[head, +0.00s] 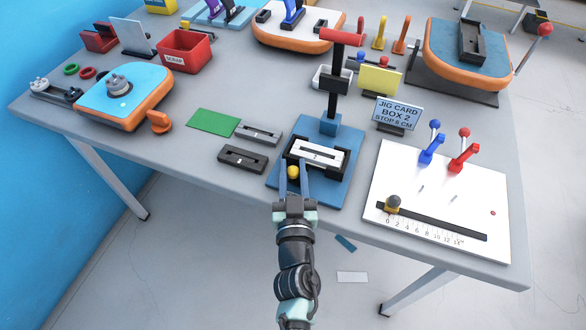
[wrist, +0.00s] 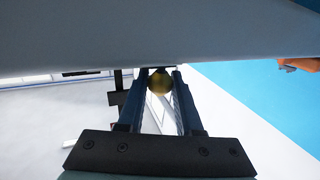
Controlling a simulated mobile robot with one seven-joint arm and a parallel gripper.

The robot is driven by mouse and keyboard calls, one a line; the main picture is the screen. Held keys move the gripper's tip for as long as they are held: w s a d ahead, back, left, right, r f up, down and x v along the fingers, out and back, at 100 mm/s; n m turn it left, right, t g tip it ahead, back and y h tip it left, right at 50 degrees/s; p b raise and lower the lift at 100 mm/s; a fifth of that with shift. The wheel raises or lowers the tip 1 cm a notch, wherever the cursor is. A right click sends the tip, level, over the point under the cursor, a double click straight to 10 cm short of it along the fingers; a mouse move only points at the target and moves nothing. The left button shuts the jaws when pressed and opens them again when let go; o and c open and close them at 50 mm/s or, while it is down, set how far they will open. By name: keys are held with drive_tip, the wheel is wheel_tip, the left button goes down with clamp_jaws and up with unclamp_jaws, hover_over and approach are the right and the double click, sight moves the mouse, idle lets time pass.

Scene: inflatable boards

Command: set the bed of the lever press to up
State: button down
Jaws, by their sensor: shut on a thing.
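The lever press stands near the table's front edge, with a blue base (head: 346,186), a blue and black column (head: 330,108) and a red bar on top. Its bed (head: 318,153) carries a white plate with a dark slot, in a black frame above the base. A yellow ball knob (head: 293,172) sits at the bed's front left. My gripper (head: 294,180) reaches in from the front and is shut on this knob. In the wrist view the knob (wrist: 160,82) shows between the fingertips. The knob's stem is hidden.
A white board (head: 400,190) with a slider scale and blue and red levers lies right of the press. A jig card sign (head: 398,113) stands behind it. Dark slotted blocks (head: 242,158) and a green card (head: 213,123) lie left. The table's front edge is close.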

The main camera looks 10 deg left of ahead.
idle(0.4)
drive_tip(key=shift+w+r+p, duration=0.1)
drive_tip(key=shift+r+p, duration=0.6)
drive_tip(key=shift+p, duration=0.1)
drive_tip(key=c, duration=0.6)
unclamp_jaws()
drive_tip(key=shift+f, duration=0.1)
drive_tip(key=shift+s+d, duration=0.1)
drive_tip(key=shift+s, duration=0.5)
drive_tip(key=s+d, duration=0.1)
drive_tip(key=s, duration=1)
drive_tip(key=shift+s+d+b, duration=0.25)
drive_tip(key=shift+s+b, duration=0.1)
drive_tip(key=shift+s, duration=0.05)
